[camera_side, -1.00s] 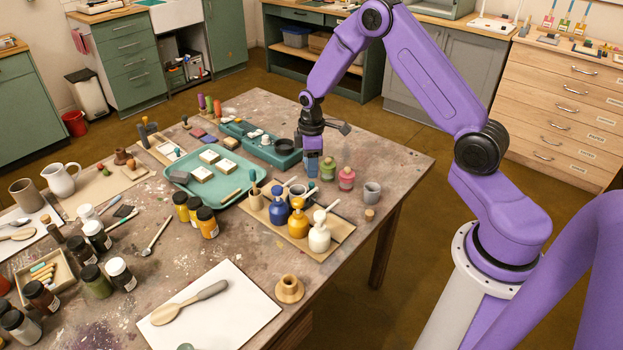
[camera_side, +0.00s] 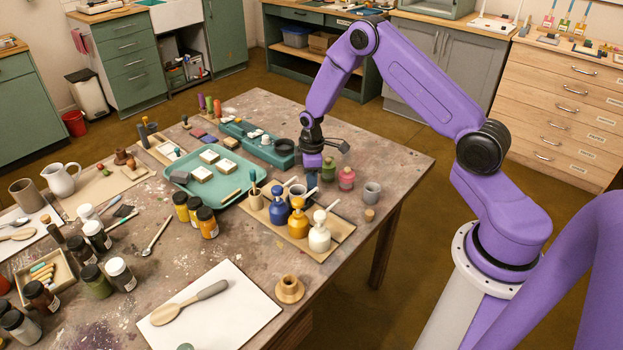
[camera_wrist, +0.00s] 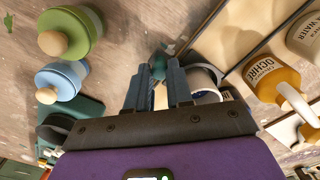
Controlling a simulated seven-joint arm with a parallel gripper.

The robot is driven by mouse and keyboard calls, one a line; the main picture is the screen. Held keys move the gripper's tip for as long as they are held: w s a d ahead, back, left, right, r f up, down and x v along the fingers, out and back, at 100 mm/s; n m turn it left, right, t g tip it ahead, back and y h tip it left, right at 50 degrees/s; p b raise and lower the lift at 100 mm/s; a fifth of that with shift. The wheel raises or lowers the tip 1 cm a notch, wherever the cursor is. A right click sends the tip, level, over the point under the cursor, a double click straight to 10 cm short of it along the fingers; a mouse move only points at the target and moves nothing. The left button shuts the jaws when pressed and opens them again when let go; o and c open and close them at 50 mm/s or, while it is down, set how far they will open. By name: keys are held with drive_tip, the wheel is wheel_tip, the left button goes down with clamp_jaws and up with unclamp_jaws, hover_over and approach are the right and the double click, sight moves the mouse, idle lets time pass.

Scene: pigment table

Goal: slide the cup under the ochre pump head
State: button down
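The ochre pump bottle (camera_side: 298,224) stands on a tan board between a blue pump bottle (camera_side: 278,208) and a white one (camera_side: 319,236). Its "OCHRE" label and pale spout show at the right of the wrist view (camera_wrist: 270,76). A pale cup (camera_side: 297,189) stands behind the blue and ochre bottles, partly hidden; in the wrist view the cup (camera_wrist: 206,82) is just right of my right finger. My gripper (camera_side: 311,185) is low beside the cup. In the wrist view its fingers (camera_wrist: 158,75) are apart, with a gap between them. Whether a finger touches the cup is unclear.
A green jar (camera_wrist: 70,31) and a blue jar (camera_wrist: 61,80) with round wooden stoppers stand left of my fingers. A teal tray (camera_side: 178,164) lies to the left.

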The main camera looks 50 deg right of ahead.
drive_tip(key=shift+s, duration=0.15)
drive_tip(key=shift+s, duration=3.4)
drive_tip(key=c, duration=1)
unclamp_jaws()
wheel_tip(320, 180, up, 18)
drive_tip(key=shift+f, duration=0.25)
drive_tip(key=shift+a, duration=0.1)
